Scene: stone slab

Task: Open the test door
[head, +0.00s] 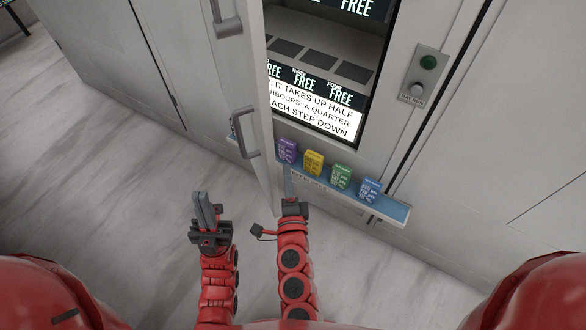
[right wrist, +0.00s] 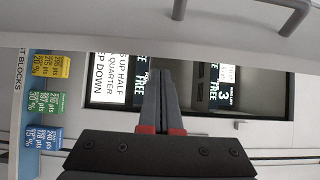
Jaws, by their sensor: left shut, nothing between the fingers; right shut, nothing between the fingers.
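The test door (head: 228,80) is a pale panel standing ajar, swung out from the left side of a lit compartment (head: 325,50). It carries two grey bar handles, an upper one (head: 228,27) and a lower one (head: 247,135). My right gripper (head: 288,181) is shut and empty, near the door's lower free edge on the compartment side. In the right wrist view its shut fingers (right wrist: 158,95) point at the door's pale edge (right wrist: 150,38), with a handle (right wrist: 287,18) beyond. Contact cannot be told. My left gripper (head: 205,205) is shut and empty, left of the door, apart from the handles.
A blue-topped ledge (head: 394,210) below the compartment holds several small blocks: purple (head: 287,150), yellow (head: 313,162), green (head: 340,177) and blue (head: 369,190). The floor at left is clear.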

